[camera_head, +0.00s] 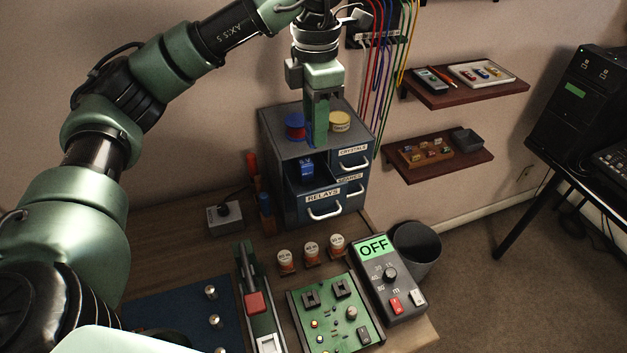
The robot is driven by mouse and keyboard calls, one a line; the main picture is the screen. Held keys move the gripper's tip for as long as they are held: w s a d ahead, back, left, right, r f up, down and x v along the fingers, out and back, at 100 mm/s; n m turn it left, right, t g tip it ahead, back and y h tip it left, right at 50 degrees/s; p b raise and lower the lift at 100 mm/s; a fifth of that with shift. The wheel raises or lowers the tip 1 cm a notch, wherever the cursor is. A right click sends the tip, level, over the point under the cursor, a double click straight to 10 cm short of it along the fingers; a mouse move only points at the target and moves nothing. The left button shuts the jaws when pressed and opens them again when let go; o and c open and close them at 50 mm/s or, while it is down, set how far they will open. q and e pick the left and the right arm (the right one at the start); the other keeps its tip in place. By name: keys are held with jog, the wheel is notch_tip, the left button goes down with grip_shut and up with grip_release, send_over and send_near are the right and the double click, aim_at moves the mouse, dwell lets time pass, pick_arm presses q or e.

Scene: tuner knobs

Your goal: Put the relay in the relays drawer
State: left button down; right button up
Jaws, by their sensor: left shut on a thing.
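My left gripper (317,140) points straight down over the front of the grey drawer cabinet (275,160). It is shut on the relay, a small blue block (307,167) with pale marking, which shows just below the fingers. The contact between fingertips and block is hard to make out. The relays drawer (325,199), at the lower left of the cabinet, is pulled open. The relay shows in front of the dark opening above this drawer; whether it touches the drawer floor, I cannot tell. My right gripper is not in view.
Wire spools (340,121) stand on the cabinet top. The crystals drawer (354,158) and another drawer are at its right. Coils (310,247), a green circuit board (331,317) and an OFF meter (387,277) stand in front. Coloured cables (381,75) hang behind, close to the gripper.

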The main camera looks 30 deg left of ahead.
pick_arm(q)
notch_tip(320, 180, down, 10)
jog(key=shift+p, duration=0.6)
notch_tip(320, 180, down, 3)
jog(key=shift+f+p, duration=0.2)
jog(key=shift+p, duration=0.25)
jog(key=shift+f, duration=0.5)
jog(key=shift+f, duration=0.1)
jog(key=c, duration=1.4)
grip_release()
